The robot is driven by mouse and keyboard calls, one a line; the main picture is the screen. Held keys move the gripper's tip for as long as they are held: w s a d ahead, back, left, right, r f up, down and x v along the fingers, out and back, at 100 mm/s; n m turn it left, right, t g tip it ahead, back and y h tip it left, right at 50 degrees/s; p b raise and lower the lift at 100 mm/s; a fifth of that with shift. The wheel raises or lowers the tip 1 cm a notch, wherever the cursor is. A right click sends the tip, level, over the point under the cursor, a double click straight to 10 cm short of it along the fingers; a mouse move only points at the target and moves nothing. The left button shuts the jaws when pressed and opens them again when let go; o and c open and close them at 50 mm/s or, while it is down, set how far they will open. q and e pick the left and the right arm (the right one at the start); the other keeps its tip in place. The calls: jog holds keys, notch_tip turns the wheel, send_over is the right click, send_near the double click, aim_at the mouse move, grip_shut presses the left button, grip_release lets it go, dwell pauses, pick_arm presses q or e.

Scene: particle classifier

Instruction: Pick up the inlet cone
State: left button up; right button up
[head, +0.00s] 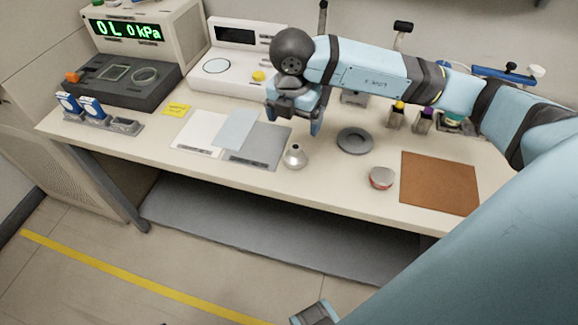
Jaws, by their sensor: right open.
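The inlet cone appears to be the small pale metal cone (295,156) standing upright, narrow end up, near the table's front edge in the head view. My right gripper (295,122) is open, with its fingers pointing down. It is above and just behind the cone in the picture, apart from it and empty. One finger shows clearly on the right; the other is partly hidden by the gripper body.
A grey ring (354,141), a small red-and-silver round part (381,178) and a brown mat (440,183) lie to the right. Grey and white sheets (262,152) lie left of the cone. Instruments (125,85) stand at the back left. Small bottles (396,115) stand behind the ring.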

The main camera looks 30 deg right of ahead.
aim_at(296, 147)
jog(key=f, duration=0.5)
jog(key=d+f, duration=0.1)
jog(key=f, duration=0.1)
jog(key=shift+w+d+f, duration=0.1)
jog(key=shift+w+f, duration=0.25)
jog(key=shift+f, duration=0.05)
jog(key=shift+w+d+f+b, duration=0.15)
jog(key=shift+f+b, duration=0.1)
jog(key=shift+f, duration=1.2)
jog(key=shift+w+f+b, duration=0.15)
jog(key=shift+f+b, duration=0.05)
jog(key=shift+f, duration=1.25)
jog(key=c, duration=1.1)
jog(key=shift+r, duration=0.1)
